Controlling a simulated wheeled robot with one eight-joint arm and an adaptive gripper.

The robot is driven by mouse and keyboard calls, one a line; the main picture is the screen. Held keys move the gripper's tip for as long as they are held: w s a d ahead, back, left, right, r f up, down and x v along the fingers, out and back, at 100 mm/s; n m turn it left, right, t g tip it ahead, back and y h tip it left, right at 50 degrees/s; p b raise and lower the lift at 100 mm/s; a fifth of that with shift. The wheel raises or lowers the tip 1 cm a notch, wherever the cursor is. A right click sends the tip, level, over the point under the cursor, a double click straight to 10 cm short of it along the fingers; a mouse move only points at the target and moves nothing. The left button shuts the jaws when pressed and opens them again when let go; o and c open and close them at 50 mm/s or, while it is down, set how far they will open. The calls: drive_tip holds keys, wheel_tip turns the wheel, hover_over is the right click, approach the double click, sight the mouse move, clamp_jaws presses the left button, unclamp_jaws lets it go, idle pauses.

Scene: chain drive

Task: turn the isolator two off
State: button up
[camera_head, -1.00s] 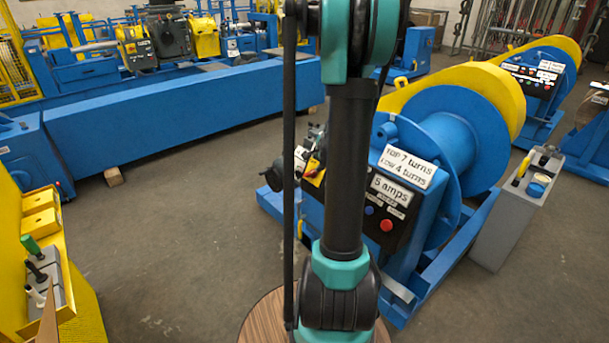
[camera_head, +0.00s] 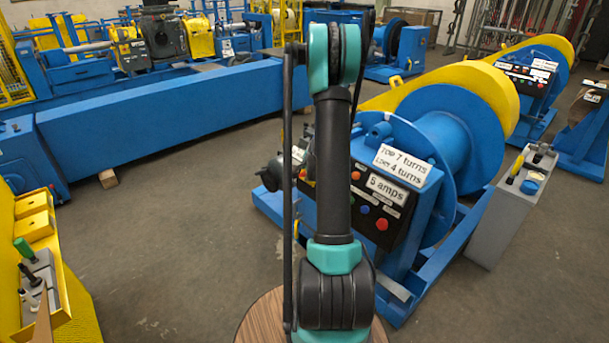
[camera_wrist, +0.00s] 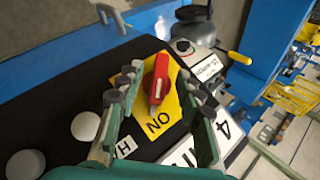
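In the wrist view a red rotary handle (camera_wrist: 158,82) sits on a yellow plate (camera_wrist: 178,104) on a black panel. The word ON appears upside down below the handle, and the handle lies roughly in line with it. No isolator number can be read. My gripper (camera_wrist: 160,80) is open, with one finger on each side of the handle. Gaps show between fingers and handle; I see no contact. In the head view my arm hides most of the isolator; a little yellow (camera_head: 308,182) shows beside it.
The black panel (camera_head: 378,202) carries red, blue and orange buttons and white labels on a blue winder frame (camera_head: 420,262). In the wrist view a grey box with a dark knob (camera_wrist: 183,46) stands beyond the plate. Open floor (camera_head: 170,240) lies to the left.

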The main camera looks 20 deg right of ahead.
drive_tip(key=shift+x, duration=1.4)
drive_tip(key=shift+c, duration=0.6)
clamp_jaws()
